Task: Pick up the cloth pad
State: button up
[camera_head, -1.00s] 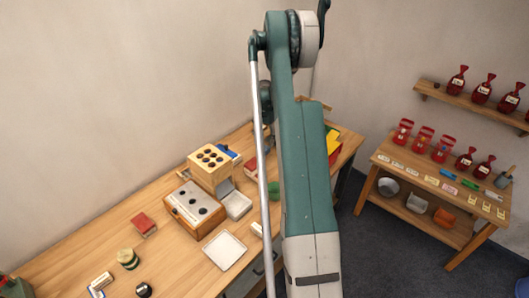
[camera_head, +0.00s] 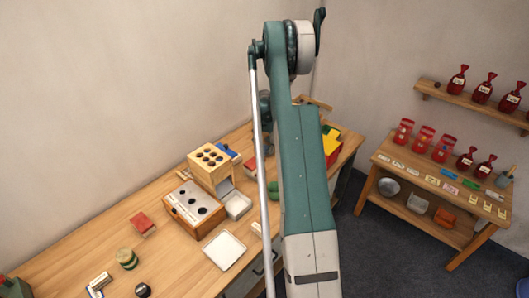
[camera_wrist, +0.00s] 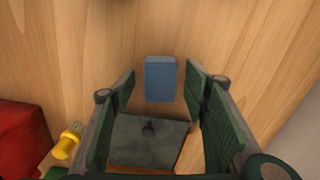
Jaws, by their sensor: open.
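A blue rectangular pad (camera_wrist: 160,79), likely the cloth pad, lies flat on the wooden tabletop in the wrist view. It is upper centre, ahead of and between my gripper's fingers. My gripper (camera_wrist: 160,72) is open, with a green finger on each side and nothing held. A dark grey square plate with a small knob (camera_wrist: 150,143) lies nearer, between the fingers. In the head view my arm hides the gripper, and I cannot make out this pad there.
A red container (camera_wrist: 20,135) and a yellow-capped item (camera_wrist: 68,142) stand left of my gripper. The workbench (camera_head: 75,255) also carries a holed wooden block (camera_head: 209,163), a wooden box (camera_head: 193,209), a white tray (camera_head: 225,250) and a red block (camera_head: 142,223).

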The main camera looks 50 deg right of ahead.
jog(key=shift+f, duration=0.3)
dwell(0.4)
jog(key=c, duration=0.9)
